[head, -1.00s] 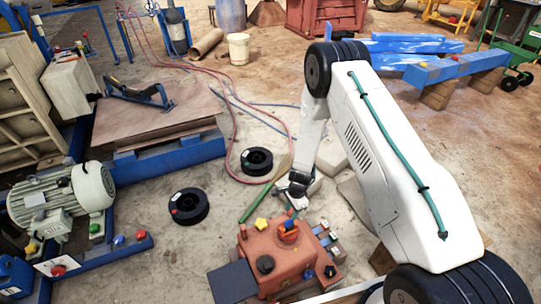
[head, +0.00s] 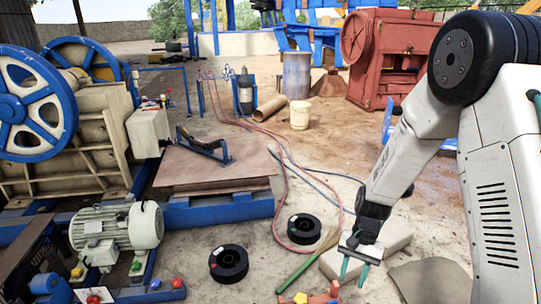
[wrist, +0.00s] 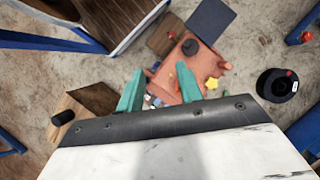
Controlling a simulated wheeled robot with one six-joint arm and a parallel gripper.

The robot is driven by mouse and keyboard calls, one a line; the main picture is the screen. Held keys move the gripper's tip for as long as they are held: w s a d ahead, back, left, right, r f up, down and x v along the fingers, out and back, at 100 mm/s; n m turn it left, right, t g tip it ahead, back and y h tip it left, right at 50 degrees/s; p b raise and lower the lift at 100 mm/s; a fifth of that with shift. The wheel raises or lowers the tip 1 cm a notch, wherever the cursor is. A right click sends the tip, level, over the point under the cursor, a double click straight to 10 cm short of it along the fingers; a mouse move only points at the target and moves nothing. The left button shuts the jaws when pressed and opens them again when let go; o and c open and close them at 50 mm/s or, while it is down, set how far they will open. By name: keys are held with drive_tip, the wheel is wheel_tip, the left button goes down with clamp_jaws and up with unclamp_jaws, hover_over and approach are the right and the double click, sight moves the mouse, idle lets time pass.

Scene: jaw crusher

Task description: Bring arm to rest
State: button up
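My arm is white with black joints and reaches down from the right side of the head view. My gripper (head: 355,270) hangs at its end with two green fingers, pointing down near the orange-red box (head: 318,299) at the bottom edge. In the wrist view my gripper (wrist: 160,85) has its green fingers apart with nothing between them. The orange-red box (wrist: 205,65) lies beyond the fingers there, with small coloured pieces on it, partly hidden by one finger.
A grey motor (head: 120,228) and the blue-wheeled crusher (head: 90,130) stand at left. Two black rings (head: 229,263) (head: 304,228) lie on the floor. Red hoses (head: 285,150) run across the ground. A pale block (head: 392,238) lies behind my gripper. Open floor extends behind it.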

drive_tip(key=s+d+r+n+t, duration=0.1)
drive_tip(key=s+r+n+t, duration=0.1)
drive_tip(key=s+r, duration=0.5)
drive_tip(key=s+d+r+n+t+h, duration=0.1)
drive_tip(key=s+r, duration=0.6)
drive_tip(key=r, duration=0.7)
drive_tip(key=s+d+r+n+t+h, duration=0.1)
drive_tip(key=s+d+r+n+t, duration=0.1)
drive_tip(key=s+r, duration=0.6)
wheel_tip(320, 180, up, 2)
drive_tip(key=shift+r+n+t, duration=0.25)
drive_tip(key=shift+n+t, duration=0.15)
